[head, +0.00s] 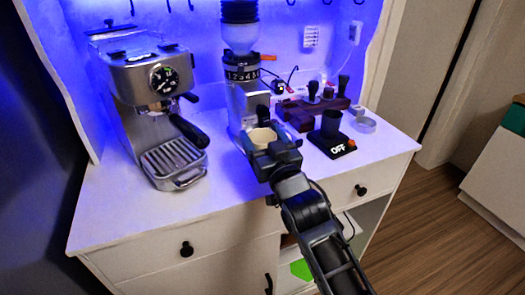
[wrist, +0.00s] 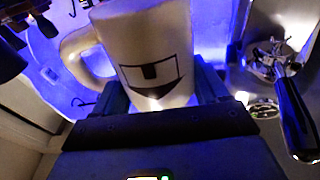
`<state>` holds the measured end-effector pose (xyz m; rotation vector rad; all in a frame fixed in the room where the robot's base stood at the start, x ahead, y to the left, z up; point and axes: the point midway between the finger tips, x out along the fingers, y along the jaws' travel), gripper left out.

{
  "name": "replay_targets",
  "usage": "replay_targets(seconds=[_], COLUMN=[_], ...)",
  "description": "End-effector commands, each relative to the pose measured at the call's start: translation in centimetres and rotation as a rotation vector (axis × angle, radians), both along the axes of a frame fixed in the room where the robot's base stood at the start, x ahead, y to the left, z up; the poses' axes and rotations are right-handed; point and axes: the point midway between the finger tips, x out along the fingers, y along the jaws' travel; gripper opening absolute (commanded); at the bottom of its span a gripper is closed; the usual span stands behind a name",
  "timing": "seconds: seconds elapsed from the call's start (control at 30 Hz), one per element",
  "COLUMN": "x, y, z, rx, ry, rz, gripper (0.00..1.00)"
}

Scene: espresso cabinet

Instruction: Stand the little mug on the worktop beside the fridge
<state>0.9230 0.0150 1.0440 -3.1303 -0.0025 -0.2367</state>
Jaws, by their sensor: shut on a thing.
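The little mug (wrist: 145,50) is cream with a dark drawn face and a handle on its left in the wrist view. My gripper (wrist: 165,100) is shut on the mug, with dark fingers on both sides of it. In the head view the mug (head: 262,137) shows as a pale round rim in my gripper (head: 262,147), in front of the grinder. The mug looks roughly upright; its base is hidden by my gripper, so I cannot tell whether it touches the cabinet top. No fridge is clearly in view.
The espresso machine (head: 145,100) stands left on the white cabinet top (head: 110,205), its portafilter (head: 188,130) jutting forward. The grinder (head: 240,75) is behind my gripper. Floor (head: 435,215) is clear.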

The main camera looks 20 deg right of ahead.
Motion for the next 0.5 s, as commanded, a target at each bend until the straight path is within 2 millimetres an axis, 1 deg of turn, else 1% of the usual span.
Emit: replay_targets(seconds=[0.03, 0.13, 0.2, 0.3, 0.5], x=[0.0, 0.0, 0.0, 0.0, 0.0], y=[0.1, 0.1, 0.1, 0.1, 0.0], z=[-0.9, -2.5, -3.3, -3.6, -3.5], rx=[-0.002, -0.002, -0.002, -0.002, -0.002], ry=[0.002, 0.002, 0.002, 0.0, 0.0], rz=[0.002, 0.002, 0.003, 0.002, 0.001], gripper=[0.35, 0.35, 0.35, 0.35, 0.35])
